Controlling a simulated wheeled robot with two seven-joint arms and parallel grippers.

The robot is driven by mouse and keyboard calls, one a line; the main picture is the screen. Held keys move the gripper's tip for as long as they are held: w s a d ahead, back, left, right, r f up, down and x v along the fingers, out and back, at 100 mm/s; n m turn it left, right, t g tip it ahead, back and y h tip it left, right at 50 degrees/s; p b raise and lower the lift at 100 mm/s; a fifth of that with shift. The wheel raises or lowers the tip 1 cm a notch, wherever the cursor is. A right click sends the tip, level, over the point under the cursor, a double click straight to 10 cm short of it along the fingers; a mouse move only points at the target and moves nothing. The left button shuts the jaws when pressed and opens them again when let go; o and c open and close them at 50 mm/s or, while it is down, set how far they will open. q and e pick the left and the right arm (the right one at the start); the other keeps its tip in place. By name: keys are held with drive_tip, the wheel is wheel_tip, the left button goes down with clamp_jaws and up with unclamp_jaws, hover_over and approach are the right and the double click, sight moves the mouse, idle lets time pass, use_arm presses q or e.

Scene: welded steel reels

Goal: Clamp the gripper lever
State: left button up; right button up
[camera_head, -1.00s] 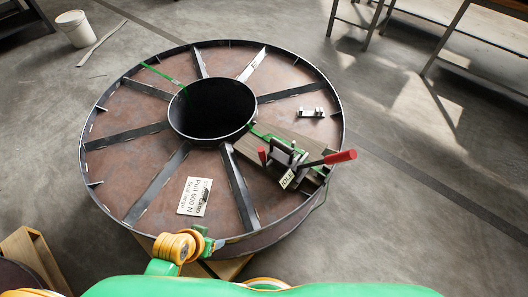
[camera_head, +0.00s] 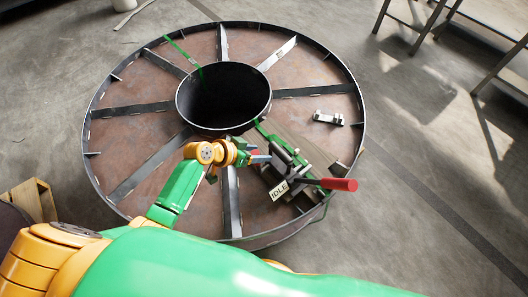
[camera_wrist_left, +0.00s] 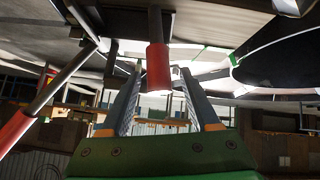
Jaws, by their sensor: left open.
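The clamping tool (camera_head: 290,165), green and grey metal, sits on the reel's right side. Its long lever has a red grip (camera_head: 338,184) that sticks out to the right. A shorter red-gripped lever (camera_head: 259,153) stands at its left side, partly hidden by my left gripper (camera_head: 264,159). In the left wrist view, a red grip (camera_wrist_left: 158,68) hangs between the tips of my open left gripper (camera_wrist_left: 162,85); I cannot tell whether the fingers touch it. Another red grip (camera_wrist_left: 14,131) shows at the left there. My right gripper is out of view.
The large steel reel (camera_head: 130,135) with radial ribs and a dark central hub (camera_head: 222,97) fills the middle. An IDLE sign (camera_head: 279,190) is by the tool. A small metal bracket (camera_head: 328,118) lies on the reel. Benches (camera_head: 440,20) stand at the upper right.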

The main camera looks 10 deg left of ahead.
use_arm(q)
drive_tip(key=shift+x, duration=1.1)
drive_tip(key=shift+r, duration=0.1)
clamp_jaws()
idle(0.4)
